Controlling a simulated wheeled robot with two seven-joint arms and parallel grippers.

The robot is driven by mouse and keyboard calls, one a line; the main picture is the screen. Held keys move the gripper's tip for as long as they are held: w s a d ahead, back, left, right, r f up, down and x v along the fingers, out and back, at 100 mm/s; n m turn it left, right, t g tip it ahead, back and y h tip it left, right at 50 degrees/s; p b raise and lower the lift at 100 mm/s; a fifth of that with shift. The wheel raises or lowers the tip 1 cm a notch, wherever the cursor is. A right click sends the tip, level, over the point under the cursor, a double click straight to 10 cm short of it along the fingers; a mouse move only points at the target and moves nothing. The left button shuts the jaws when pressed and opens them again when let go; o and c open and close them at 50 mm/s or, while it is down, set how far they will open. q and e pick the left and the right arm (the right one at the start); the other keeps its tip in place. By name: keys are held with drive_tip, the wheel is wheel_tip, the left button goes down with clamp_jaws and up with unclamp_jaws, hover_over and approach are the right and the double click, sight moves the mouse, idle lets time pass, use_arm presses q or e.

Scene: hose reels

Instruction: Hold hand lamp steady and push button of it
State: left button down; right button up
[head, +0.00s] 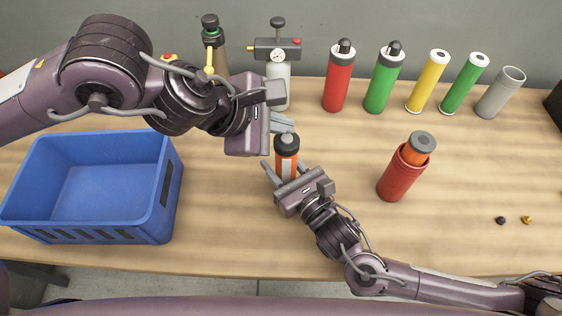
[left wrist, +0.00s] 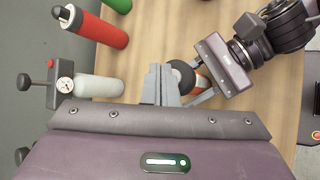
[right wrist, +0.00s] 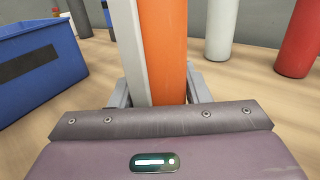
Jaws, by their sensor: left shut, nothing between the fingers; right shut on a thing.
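The hand lamp (head: 286,158) stands upright on the table, with an orange body, a pale strip and a dark head. My right gripper (head: 282,178) is shut around its body from the front. The right wrist view shows the orange body (right wrist: 165,50) between the fingers. My left gripper (head: 287,124) is shut and empty, just above and behind the lamp's head. In the left wrist view its closed fingers (left wrist: 160,84) are beside the dark head (left wrist: 184,75). I cannot tell whether they touch it. The button is not distinguishable.
A blue crate (head: 170,195) stands at the left. A red container with an orange-and-grey piece (head: 393,183) stands to the right. Several cylinders line the back, including a red one (head: 338,85), near a gauge-topped bottle (head: 279,85). Two small parts (head: 500,220) lie far right.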

sight(281, 142)
use_arm(q)
drive_tip(key=shift+f, duration=0.15)
drive_tip(key=shift+f, duration=0.3)
idle(0.3)
drive_tip(key=shift+f, duration=0.15)
idle(0.3)
drive_tip(key=shift+r, duration=0.6)
drive_tip(key=shift+r, duration=3)
use_arm(e)
drive_tip(key=o, duration=1.2)
